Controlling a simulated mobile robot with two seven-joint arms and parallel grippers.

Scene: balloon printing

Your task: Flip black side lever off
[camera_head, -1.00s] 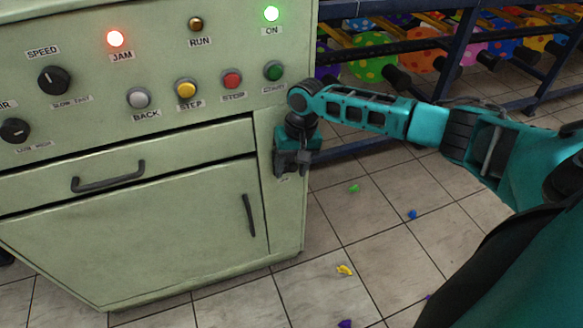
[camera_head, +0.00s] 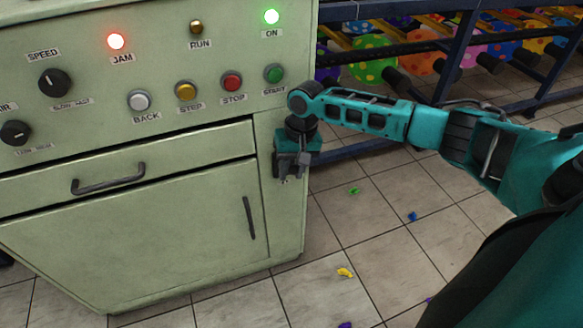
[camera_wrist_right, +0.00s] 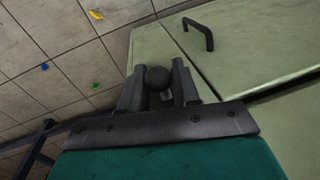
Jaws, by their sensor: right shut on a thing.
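The black side lever shows as a dark round knob (camera_wrist_right: 157,77) in the right wrist view, at the front side of the green machine (camera_head: 130,215). My right gripper (camera_wrist_right: 158,72) has one finger on each side of the knob and is shut on it. In the head view my right gripper (camera_head: 292,172) points down at the machine's right front edge. It hides the lever there, so I cannot tell the lever's exact position. My left gripper is not in view.
The machine's panel has a lit red JAM lamp (camera_head: 116,41), a lit green ON lamp (camera_head: 271,17) and several buttons. A drawer handle (camera_head: 108,181) sticks out below. A blue rack (camera_head: 455,55) with balloons stands behind. Scraps such as a yellow one (camera_head: 344,272) lie on the tiled floor.

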